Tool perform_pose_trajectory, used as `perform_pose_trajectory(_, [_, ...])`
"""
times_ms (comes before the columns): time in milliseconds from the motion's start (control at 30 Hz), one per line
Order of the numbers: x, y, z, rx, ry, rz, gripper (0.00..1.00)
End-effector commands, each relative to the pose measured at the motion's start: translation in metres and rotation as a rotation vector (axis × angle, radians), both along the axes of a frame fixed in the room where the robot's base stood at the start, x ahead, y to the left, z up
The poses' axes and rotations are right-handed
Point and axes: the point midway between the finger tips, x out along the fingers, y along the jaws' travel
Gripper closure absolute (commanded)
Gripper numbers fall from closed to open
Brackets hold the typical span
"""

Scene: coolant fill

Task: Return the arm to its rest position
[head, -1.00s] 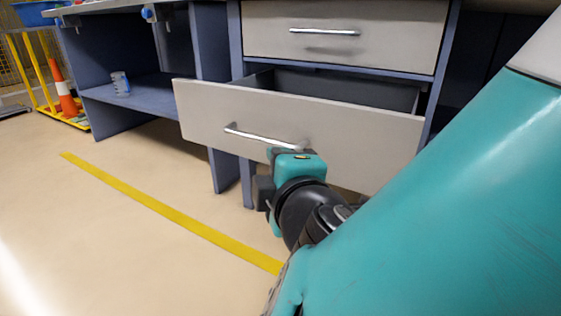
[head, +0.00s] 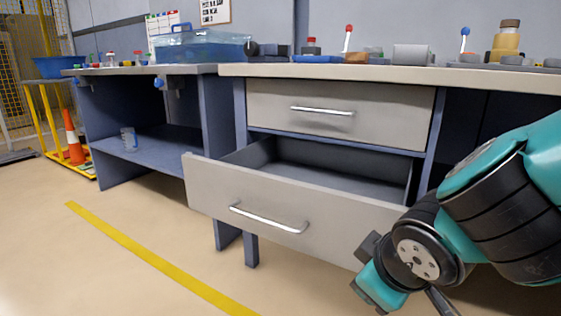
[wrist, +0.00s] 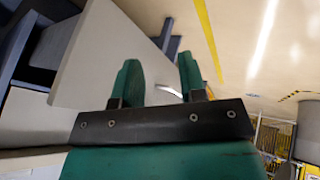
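My arm shows at the right of the head view, teal and black, bent down in front of the bench. My gripper (head: 372,287) is in front of the right part of the open lower drawer (head: 310,221), to the right of its silver handle (head: 267,218) and apart from it. In the wrist view the two teal fingers (wrist: 161,84) stand apart with nothing between their tips. The handle (wrist: 172,91) shows beyond them. The drawer is pulled well out, and the part of its inside that shows is empty.
The upper drawer (head: 340,114) is shut. The bench top (head: 350,71) above holds a clear blue container (head: 203,46), levers and small parts. A blue shelf (head: 150,152) with a small can stands left. An orange cone (head: 73,140) is farther left. The floor in front is clear.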

Motion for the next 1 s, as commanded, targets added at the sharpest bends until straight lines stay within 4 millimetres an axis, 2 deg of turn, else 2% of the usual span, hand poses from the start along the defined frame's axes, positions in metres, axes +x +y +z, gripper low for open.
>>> perform_pose_trajectory(33, [-0.012, -0.008, 0.027, 0.069, 0.091, -0.050, 0.62])
perform_pose_trajectory(200, [-0.059, -0.012, 0.068, 0.238, 0.354, -0.096, 0.62])
perform_pose_trajectory(467, [-0.120, -0.014, 0.140, 0.374, 0.583, -0.048, 0.62])
perform_pose_trajectory(767, [-0.118, -0.012, 0.213, 0.365, 0.582, -0.043, 0.62])
perform_pose_trajectory(867, [-0.118, -0.012, 0.246, 0.365, 0.582, -0.043, 0.62])
perform_pose_trajectory(1000, [-0.118, -0.012, 0.301, 0.365, 0.582, -0.043, 0.62])
